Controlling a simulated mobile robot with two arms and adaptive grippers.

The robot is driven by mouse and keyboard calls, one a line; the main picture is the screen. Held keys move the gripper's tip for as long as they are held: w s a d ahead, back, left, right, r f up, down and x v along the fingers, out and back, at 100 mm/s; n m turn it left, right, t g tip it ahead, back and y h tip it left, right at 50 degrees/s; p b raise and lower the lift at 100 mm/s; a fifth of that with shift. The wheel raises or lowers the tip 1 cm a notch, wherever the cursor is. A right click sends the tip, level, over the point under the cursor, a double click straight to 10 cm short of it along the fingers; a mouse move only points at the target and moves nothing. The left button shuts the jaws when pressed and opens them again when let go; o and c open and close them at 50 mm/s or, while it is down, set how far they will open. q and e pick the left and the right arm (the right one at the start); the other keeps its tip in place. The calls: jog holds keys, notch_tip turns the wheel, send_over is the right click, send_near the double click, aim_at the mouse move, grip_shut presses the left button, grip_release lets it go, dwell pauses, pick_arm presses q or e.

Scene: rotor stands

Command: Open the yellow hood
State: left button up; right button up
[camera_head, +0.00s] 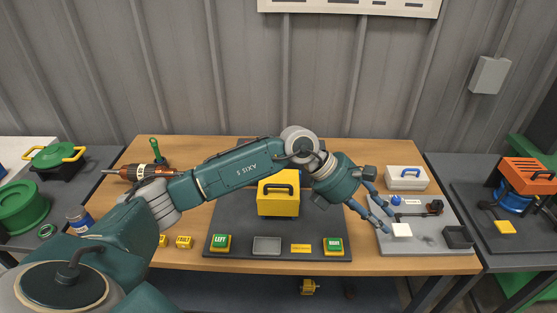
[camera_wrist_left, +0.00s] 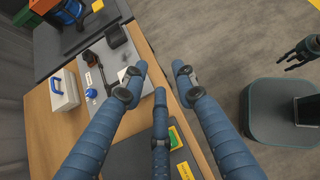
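The yellow hood (camera_head: 278,206) is a box-shaped cover with a black handle on top. It sits down on the dark mat (camera_head: 228,222) at the middle of the bench, and my left arm crosses in front of its upper left part. My left gripper (camera_head: 388,222) is to the right of the hood, above the grey tray, with blue fingers spread. In the left wrist view its fingers (camera_wrist_left: 160,72) are apart with nothing between them. What the hood covers is hidden. My right gripper (camera_wrist_left: 300,54) shows small at the right of the left wrist view, its fingers apart and empty.
The grey tray (camera_head: 440,240) holds a white square, a black box (camera_head: 458,236) and a blue knob. A white case (camera_head: 406,178) stands behind it. Green LEFT (camera_head: 220,243) and right (camera_head: 333,245) blocks and a grey bin (camera_head: 267,245) line the mat's front. A drill (camera_head: 140,171) lies left.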

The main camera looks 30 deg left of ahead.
pick_arm(q)
jog(key=w+a+y, duration=0.2)
jog(key=a+y, duration=0.4)
jog(key=a, duration=0.9)
jog(key=g+y, duration=0.1)
jog(key=y, duration=0.3)
send_near(278, 185)
jog(key=b+x, duration=0.5)
jog(key=x, duration=0.2)
jog(key=shift+w+f+b, duration=0.1)
jog(key=shift+f+b, duration=0.3)
jog(key=shift+f, duration=0.25)
jog(key=shift+w+f, duration=0.1)
jog(key=shift+f, duration=0.1)
jog(key=c, duration=0.6)
